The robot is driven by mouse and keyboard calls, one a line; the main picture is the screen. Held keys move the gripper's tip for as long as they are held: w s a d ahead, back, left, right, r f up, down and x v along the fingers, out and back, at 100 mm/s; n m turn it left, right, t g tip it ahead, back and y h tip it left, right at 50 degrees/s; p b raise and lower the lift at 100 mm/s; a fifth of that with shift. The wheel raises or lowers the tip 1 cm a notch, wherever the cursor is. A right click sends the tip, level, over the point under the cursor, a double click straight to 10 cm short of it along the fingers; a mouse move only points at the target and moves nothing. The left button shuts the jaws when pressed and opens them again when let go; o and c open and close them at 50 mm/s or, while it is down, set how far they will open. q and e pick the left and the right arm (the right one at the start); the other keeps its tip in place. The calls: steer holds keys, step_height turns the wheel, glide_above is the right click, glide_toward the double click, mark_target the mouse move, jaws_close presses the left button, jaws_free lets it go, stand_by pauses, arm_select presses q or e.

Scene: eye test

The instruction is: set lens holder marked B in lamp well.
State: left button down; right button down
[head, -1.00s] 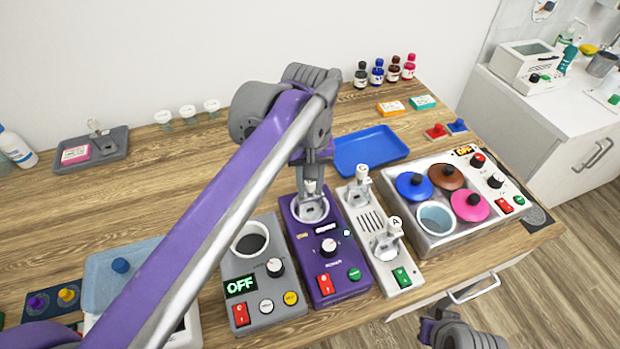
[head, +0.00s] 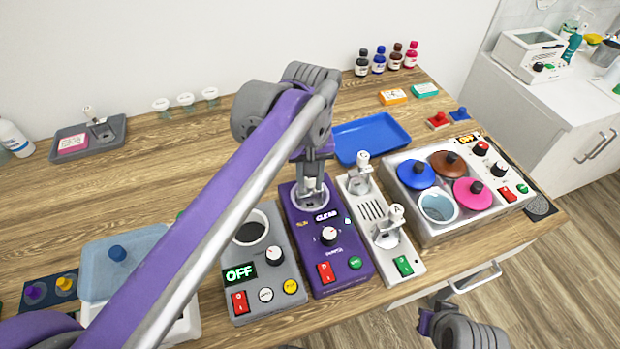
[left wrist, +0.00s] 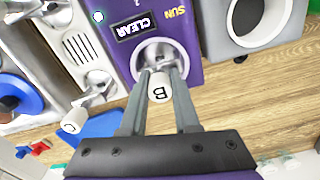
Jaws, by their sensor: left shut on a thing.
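The lens holder marked B (left wrist: 159,92) is a metal piece with a white cap, lettered B, in the left wrist view. My left gripper (head: 312,184) is shut on it, with a fingertip on either side of the cap in the left wrist view (left wrist: 158,78). The lamp well is a pale metal ring (head: 312,206) in the top of the purple device (head: 341,270). The holder's lower end is at the ring, which also shows in the left wrist view (left wrist: 176,47). I cannot tell whether it is fully seated. My right gripper's fingers are out of view.
Right of the purple device, a white stand (head: 373,210) bears lens holder A (head: 388,234) and another holder (head: 360,179). A grey device (head: 269,286) reading OFF stands left. A blue tray (head: 376,139) and a bath with coloured lids (head: 424,234) are at right.

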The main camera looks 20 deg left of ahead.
arm_select(q)
steer(key=shift+f, duration=0.3)
steer(key=shift+c, duration=1.2)
jaws_free()
steer(key=shift+r, duration=0.1)
step_height(320, 180, up, 6)
steer(key=p, duration=0.4)
steer(key=shift+p, duration=0.4)
